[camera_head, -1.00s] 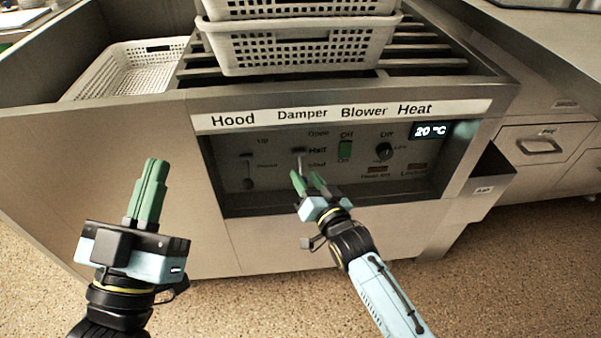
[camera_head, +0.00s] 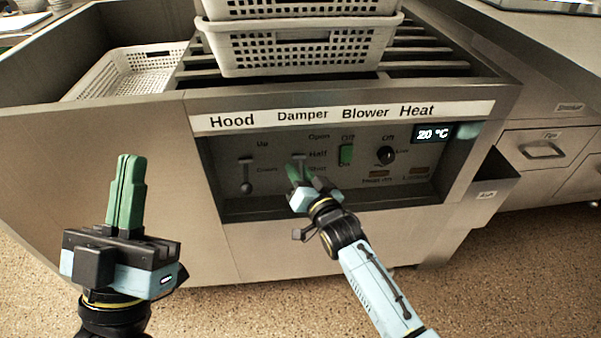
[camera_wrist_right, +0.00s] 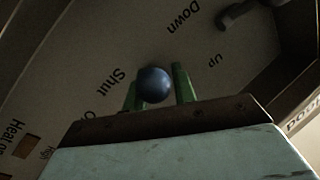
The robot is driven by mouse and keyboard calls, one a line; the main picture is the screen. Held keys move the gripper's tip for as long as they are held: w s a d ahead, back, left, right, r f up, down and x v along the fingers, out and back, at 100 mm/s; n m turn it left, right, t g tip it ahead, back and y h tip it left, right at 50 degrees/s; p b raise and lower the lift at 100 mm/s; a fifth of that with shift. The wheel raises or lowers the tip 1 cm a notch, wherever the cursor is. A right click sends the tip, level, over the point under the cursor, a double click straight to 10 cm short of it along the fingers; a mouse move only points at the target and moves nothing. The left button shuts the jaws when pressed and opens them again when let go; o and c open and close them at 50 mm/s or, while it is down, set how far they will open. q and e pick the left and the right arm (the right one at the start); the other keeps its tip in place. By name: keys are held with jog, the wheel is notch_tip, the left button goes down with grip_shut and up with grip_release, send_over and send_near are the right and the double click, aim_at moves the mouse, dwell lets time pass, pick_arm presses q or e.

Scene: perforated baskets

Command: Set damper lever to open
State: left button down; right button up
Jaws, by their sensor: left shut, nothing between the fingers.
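The damper lever (camera_head: 298,157) is on the recessed panel under the Damper label, beside the Open, Half and Shut marks. In the head view its lower part is hidden behind my right gripper. My right gripper (camera_head: 299,173) is at the lever, its green fingers pointing up at the panel. In the right wrist view the lever's dark round knob (camera_wrist_right: 154,85) lies between the two spread fingers; I cannot tell whether they touch it. The lever's exact setting is hard to read. My left gripper (camera_head: 127,160) is shut and empty, well left of the panel.
The hood lever (camera_head: 246,186) is left of the damper lever. White perforated baskets (camera_head: 300,50) stand above. An ash box (camera_head: 488,180) juts out at the right.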

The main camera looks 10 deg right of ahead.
jog(key=shift+d, duration=0.15)
grip_shut()
